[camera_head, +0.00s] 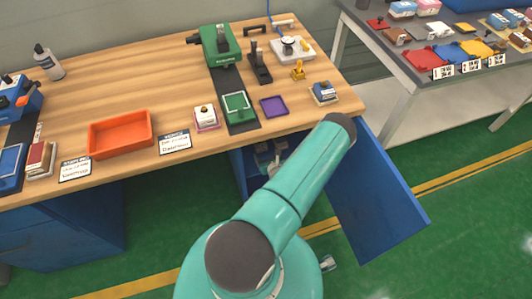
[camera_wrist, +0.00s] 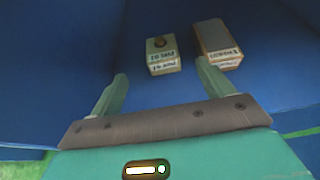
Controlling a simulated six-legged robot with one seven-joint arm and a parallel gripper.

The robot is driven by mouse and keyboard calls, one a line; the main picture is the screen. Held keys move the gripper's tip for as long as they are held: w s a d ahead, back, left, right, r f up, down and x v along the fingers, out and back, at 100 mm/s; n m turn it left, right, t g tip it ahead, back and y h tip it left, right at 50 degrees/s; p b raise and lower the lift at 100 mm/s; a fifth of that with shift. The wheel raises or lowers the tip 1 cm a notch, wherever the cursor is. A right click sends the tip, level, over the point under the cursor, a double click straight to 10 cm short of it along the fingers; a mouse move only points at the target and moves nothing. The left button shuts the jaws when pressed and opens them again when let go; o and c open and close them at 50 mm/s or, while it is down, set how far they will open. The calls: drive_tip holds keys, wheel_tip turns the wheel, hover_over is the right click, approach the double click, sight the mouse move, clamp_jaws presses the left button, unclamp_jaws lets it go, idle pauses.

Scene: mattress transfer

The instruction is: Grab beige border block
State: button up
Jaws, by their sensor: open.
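In the wrist view, two small blocks stand side by side on a blue surface. The left one, a pale cream block (camera_wrist: 163,62), has a round brown knob on top and a printed label on its near side. The right one, a beige-brown block (camera_wrist: 217,40), is taller and has a white label at its near end. I cannot tell for sure which is the beige border block. My gripper (camera_wrist: 162,69) is open and empty, its fingers spread short of the blocks, with the cream block between their lines. My arm hides part of the cabinet in the head view.
In the head view, an open blue cabinet door (camera_head: 375,195) hangs below the wooden table (camera_head: 130,65), and small blocks (camera_head: 265,158) show inside the cabinet. An orange tray (camera_head: 120,133) and a green press (camera_head: 220,45) stand on the table. Green floor lies to the right.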

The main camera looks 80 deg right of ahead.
sight(260, 145)
drive_tip(key=shift+d+f, duration=0.2)
drive_tip(key=x, duration=1.3)
drive_tip(key=shift+d+f, duration=0.1)
drive_tip(key=shift+d, duration=0.05)
drive_tip(key=c, duration=1.1)
